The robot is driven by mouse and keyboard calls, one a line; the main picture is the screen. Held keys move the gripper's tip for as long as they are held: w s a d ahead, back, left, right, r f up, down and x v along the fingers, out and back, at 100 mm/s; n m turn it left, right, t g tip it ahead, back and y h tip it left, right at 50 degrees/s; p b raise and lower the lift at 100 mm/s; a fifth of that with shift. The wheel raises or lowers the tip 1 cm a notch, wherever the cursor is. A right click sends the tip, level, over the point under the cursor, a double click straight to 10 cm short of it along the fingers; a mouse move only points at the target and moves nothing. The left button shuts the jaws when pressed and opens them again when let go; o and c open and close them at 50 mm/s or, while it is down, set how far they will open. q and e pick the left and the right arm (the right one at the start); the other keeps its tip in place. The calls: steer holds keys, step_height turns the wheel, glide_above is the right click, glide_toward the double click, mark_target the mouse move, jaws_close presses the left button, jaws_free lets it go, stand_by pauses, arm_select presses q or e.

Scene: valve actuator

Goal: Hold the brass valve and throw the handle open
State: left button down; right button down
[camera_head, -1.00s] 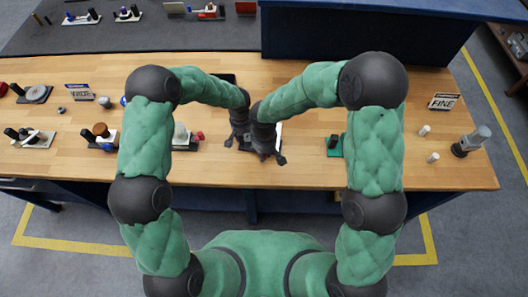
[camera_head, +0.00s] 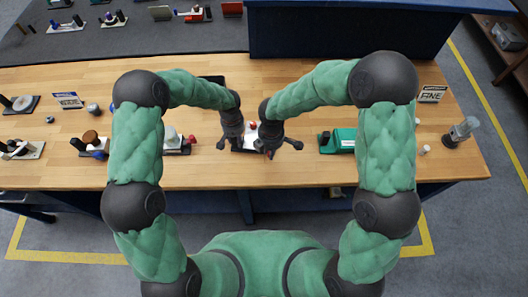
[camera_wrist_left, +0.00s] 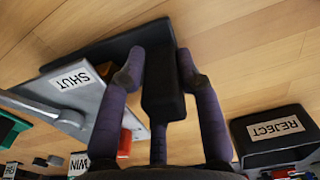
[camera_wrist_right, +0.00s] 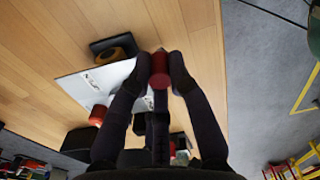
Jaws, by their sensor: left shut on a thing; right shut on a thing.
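My left gripper (camera_head: 231,146) is shut on a black block (camera_wrist_left: 163,75), seen between its fingers in the left wrist view. Beside it lies a pale plate (camera_wrist_left: 103,98) with a SHUT label (camera_wrist_left: 72,78) and a grey bar (camera_wrist_left: 38,107). My right gripper (camera_head: 284,151) is shut on a red cylinder (camera_wrist_right: 160,78), which looks like a handle grip. A brass-coloured ring (camera_wrist_right: 116,56) on a black base shows beyond a white plate (camera_wrist_right: 92,85) in the right wrist view. I cannot tell whether it belongs to the held assembly. My arms and fingers hide much of the fixture.
A green fixture (camera_head: 342,140) stands right of my grippers. A black REJECT bin (camera_wrist_left: 275,135) shows in the left wrist view. Other fixtures stand on the left of the bench. A clear-topped cylinder (camera_head: 460,132) stands far right. The wooden top (camera_head: 330,180) near the front edge is clear.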

arm_select(q)
steer(key=shift+s+f, duration=0.25)
steer(key=shift+s, duration=0.1)
arm_select(e)
steer(key=w+d+n, duration=0.4)
steer(key=w+n, duration=0.3)
steer(key=n, duration=0.2)
steer(key=shift+d+n, duration=0.3)
steer(key=shift+d, duration=0.1)
steer(key=shift+w+r, duration=0.1)
steer(key=c, duration=1.1)
jaws_free()
steer(key=shift+c, duration=0.2)
